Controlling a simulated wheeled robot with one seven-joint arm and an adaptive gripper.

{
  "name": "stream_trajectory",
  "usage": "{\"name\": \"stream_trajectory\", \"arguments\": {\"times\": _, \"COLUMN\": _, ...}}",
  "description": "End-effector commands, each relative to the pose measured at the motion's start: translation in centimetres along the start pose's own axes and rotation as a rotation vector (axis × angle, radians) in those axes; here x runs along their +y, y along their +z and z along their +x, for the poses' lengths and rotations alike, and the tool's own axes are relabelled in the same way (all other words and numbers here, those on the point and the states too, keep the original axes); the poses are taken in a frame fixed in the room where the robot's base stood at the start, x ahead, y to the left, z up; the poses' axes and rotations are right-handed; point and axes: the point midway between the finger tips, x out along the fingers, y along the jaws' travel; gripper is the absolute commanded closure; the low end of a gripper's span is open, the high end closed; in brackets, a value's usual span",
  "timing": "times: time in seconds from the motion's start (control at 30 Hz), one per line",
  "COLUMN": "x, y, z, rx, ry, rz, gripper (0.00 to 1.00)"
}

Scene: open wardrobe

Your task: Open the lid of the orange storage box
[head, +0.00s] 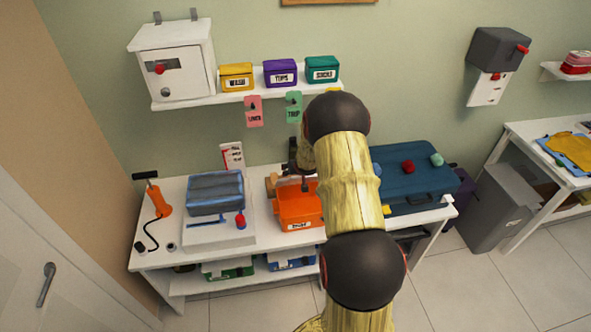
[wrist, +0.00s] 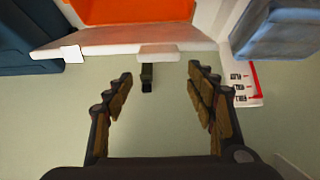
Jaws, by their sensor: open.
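The orange storage box (head: 298,211) stands on the white bench with a pale label on its front. My arm hides its right side in the head view. From this angle I cannot clearly tell how its lid sits. Part of the orange box (wrist: 140,10) also shows at the top edge of the wrist view. My gripper (wrist: 159,72) is open, with its two wood-toned fingers apart and nothing between them. In the head view, my gripper (head: 302,178) is over the rear of the box, partly hidden by my arm. I cannot tell whether it touches the box.
A blue-grey case (head: 215,193) on a white stand is left of the box. A large teal case (head: 412,172) is to the right. An orange pump (head: 158,199) stands at the bench's left end. A shelf (head: 235,96) with small bins and hanging tags is above.

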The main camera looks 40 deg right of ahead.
Motion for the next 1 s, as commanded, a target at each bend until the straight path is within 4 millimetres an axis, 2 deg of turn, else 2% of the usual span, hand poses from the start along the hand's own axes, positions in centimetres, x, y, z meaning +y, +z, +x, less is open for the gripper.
{"name": "stream_trajectory", "arguments": {"times": 0.4, "x": 0.1, "y": -0.3, "z": -7.9, "rx": 0.004, "ry": 0.000, "rz": 0.000, "gripper": 0.44}}
{"name": "stream_trajectory", "arguments": {"times": 0.5, "x": 0.1, "y": -0.2, "z": -9.3, "rx": 0.002, "ry": 0.000, "rz": 0.000, "gripper": 0.44}}
{"name": "stream_trajectory", "arguments": {"times": 0.7, "x": 0.1, "y": -0.2, "z": -10.9, "rx": 0.001, "ry": 0.000, "rz": 0.000, "gripper": 0.44}}
{"name": "stream_trajectory", "arguments": {"times": 1.0, "x": 0.1, "y": -0.1, "z": -11.1, "rx": 0.001, "ry": 0.000, "rz": 0.000, "gripper": 0.44}}
